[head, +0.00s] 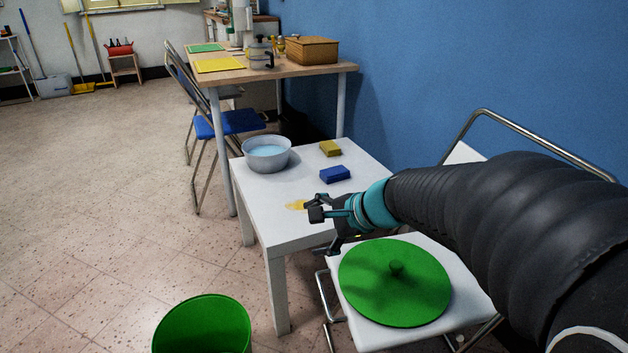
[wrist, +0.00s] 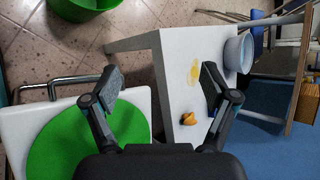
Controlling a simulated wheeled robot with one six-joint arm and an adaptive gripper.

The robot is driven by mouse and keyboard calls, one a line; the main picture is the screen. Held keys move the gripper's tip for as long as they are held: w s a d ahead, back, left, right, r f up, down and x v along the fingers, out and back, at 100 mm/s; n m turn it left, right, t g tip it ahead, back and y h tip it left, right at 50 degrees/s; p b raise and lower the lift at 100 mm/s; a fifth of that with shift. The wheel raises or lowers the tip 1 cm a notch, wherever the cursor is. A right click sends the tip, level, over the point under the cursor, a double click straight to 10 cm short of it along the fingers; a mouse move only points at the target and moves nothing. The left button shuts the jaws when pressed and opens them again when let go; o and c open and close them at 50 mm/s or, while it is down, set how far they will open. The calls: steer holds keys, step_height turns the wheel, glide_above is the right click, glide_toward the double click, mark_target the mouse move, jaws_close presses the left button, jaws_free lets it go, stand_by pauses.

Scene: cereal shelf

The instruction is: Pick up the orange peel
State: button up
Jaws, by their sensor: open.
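The orange peel (wrist: 188,118) is a small orange piece on the white table (wrist: 172,65) in the wrist view, below and between my spread fingers, nearer the right one. I cannot make it out in the head view, where my arm and gripper cover part of the table. My gripper (head: 318,207) is open and empty above the table's near side; its two fingers also show wide apart in the wrist view (wrist: 162,80). A yellow spill (wrist: 194,71) lies on the table near the peel.
A grey bowl of bluish water (head: 267,154), a yellow sponge (head: 330,148) and a blue sponge (head: 335,174) are on the white table. A green lid (head: 390,290) lies on a white chair beside it. A green bin (head: 202,325) stands on the floor. A blue wall is behind.

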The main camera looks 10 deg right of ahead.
steer(key=w+d+f+m+t+h+b, duration=0.25)
steer(key=w+d+f+m, duration=0.35)
steer(key=w+d+m, duration=0.3)
steer(key=w+d+f+m+t+h+b, duration=0.2)
steer(key=w+d+f+m+t, duration=0.2)
steer(key=w+d+f+m, duration=0.5)
steer(key=shift+m+g+y, duration=0.25)
steer(key=shift+m, duration=0.05)
steer(key=w, duration=0.2)
steer(key=w+d, duration=0.1)
steer(key=w, duration=0.2)
steer(key=shift+x, duration=3.1)
steer(key=shift+w+d+r, duration=0.1)
steer(key=shift+d+r, duration=0.05)
steer(key=c, duration=1.1)
